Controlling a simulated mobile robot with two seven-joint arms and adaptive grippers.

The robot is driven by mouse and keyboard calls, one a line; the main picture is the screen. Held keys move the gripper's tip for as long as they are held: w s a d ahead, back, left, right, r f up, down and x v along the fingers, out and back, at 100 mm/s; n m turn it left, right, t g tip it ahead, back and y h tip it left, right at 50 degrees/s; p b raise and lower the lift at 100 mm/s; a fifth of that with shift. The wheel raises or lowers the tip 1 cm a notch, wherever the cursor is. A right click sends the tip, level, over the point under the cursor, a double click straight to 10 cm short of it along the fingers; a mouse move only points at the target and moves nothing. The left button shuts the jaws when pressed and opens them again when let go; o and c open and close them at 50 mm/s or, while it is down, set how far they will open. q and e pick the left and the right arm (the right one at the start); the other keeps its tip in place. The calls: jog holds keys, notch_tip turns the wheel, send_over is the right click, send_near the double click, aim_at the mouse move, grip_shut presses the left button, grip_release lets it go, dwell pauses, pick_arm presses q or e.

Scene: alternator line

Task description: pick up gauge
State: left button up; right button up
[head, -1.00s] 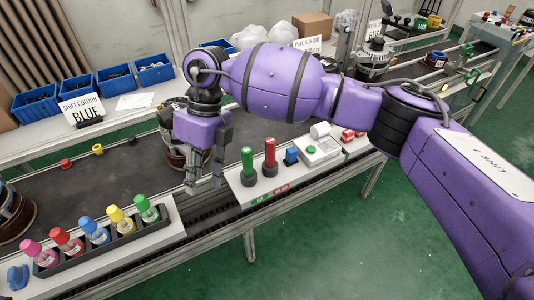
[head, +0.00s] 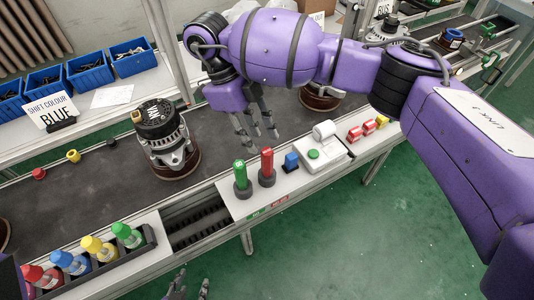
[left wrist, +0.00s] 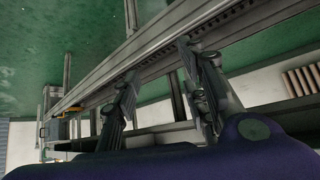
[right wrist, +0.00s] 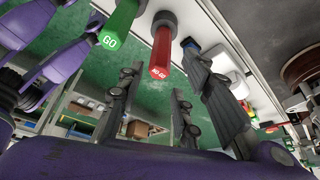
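Two upright handled gauges stand in dark round bases on the white front ledge: a green gauge (head: 240,175) and a red gauge (head: 267,163). In the right wrist view, the green gauge (right wrist: 121,24) reads GO and the red gauge (right wrist: 161,52) reads NO-GO. My right gripper (head: 258,138) is open and empty, apart from the gauges and just behind the red one in the head view. My left gripper (head: 187,290) shows only at the bottom edge. In the left wrist view its fingers (left wrist: 160,85) are spread and empty.
An alternator (head: 165,138) stands on the dark conveyor (head: 105,180). Right of the gauges are a blue block (head: 291,160) and a white device (head: 320,153) with a green button. A rack (head: 90,277) of coloured bottles stands at front left. Blue bins (head: 88,72) line the back.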

aim_at(264, 152)
jog(key=shift+s+d+f, duration=0.4)
jog(key=shift+s+f, duration=0.3)
jog(key=shift+f, duration=0.05)
jog(key=x, duration=0.2)
jog(key=p+x, duration=0.1)
jog(key=shift+w+f, duration=0.2)
jog(key=shift+f, duration=0.2)
jog(key=shift+d+f, duration=0.15)
jog(key=shift+f, duration=0.15)
pick_arm(q)
jog(key=shift+s+d+r, duration=0.15)
jog(key=shift+r, duration=0.25)
pick_arm(e)
jog(key=shift+s, duration=0.15)
jog(key=shift+c, duration=0.4)
grip_shut()
pick_arm(q)
jog(key=shift+s, duration=0.1)
